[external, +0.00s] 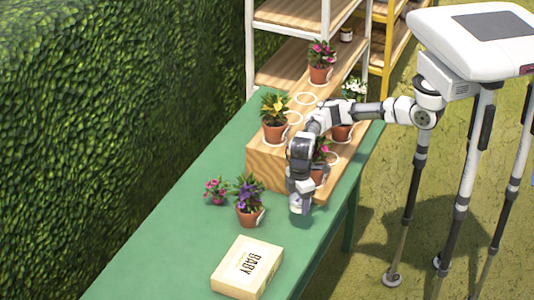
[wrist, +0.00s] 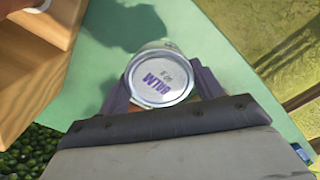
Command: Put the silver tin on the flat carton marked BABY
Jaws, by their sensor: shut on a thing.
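The silver tin (wrist: 160,76) has a round lid with purple lettering that seems to read BALM. My gripper (wrist: 163,92) is shut on it, with a dark finger at each side of the tin. In the external view my gripper (external: 298,203) points down over the green table, beside the front end of the wooden stand; the tin is hard to make out there. The flat cream carton marked BABY (external: 247,268) lies on the table near the front, below and left of my gripper and apart from it.
A pot of purple flowers (external: 249,202) and a small pink-flowered plant (external: 215,190) stand between the carton and the stepped wooden stand (external: 267,165). The stand holds several potted plants. The green table (external: 160,255) is clear left of the carton.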

